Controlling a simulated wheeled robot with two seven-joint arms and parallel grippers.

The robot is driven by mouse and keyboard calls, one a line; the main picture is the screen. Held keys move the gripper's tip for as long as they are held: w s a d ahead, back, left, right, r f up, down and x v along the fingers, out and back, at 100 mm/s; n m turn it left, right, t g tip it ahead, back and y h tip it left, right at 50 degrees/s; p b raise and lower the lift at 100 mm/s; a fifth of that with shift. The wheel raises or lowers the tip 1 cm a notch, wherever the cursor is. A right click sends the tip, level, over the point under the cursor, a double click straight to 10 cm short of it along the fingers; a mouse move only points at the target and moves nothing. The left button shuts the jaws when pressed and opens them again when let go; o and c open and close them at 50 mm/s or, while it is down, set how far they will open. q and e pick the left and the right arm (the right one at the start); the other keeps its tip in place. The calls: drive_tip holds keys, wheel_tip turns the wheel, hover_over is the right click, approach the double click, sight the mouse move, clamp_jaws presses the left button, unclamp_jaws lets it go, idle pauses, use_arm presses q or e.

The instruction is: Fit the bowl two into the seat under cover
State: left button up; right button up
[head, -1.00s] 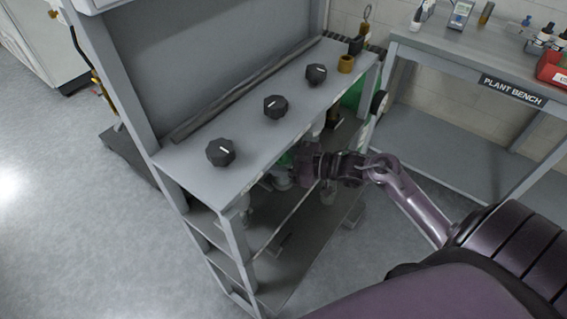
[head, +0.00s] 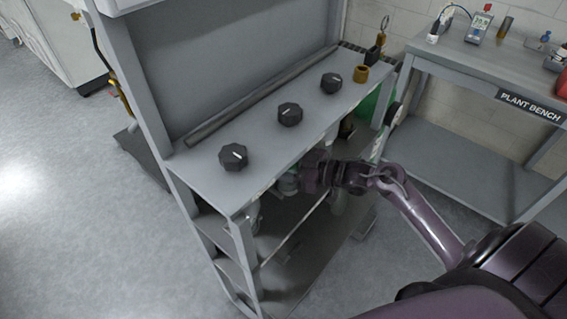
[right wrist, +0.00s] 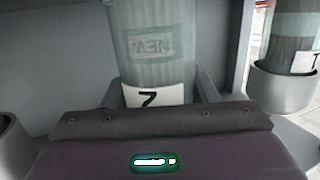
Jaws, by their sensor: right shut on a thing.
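Bowl two is a clear, ribbed cylinder (right wrist: 150,55) with upside-down "NEW" lettering and a white tag reading 2. It stands up between the fingers of my right gripper (right wrist: 160,95) in the right wrist view, and the gripper is shut on it. In the head view my right gripper (head: 305,178) reaches under the front edge of the rack's top shelf, with part of the bowl (head: 288,184) showing at its left. The shelf hides the bowl's top and whatever is above it, so I cannot tell whether it touches a seat. My left gripper is not in view.
Another ribbed bowl (right wrist: 292,40) stands in a grey cup (right wrist: 285,88) at the right of the wrist view. A grey rounded part (right wrist: 12,150) is at the left edge. Three black knobs (head: 290,114) stand on the rack top (head: 205,180). The plant bench (head: 450,62) is at the right.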

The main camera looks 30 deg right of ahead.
drive_tip(key=shift+w, duration=0.1)
drive_tip(key=o, duration=1.3)
drive_tip(key=shift+f, duration=0.1)
drive_tip(key=shift+s+d, duration=0.15)
drive_tip(key=shift+s, duration=0.1)
drive_tip(key=b+v, duration=0.1)
drive_tip(key=v, duration=0.6)
drive_tip(key=shift+s+d, duration=0.1)
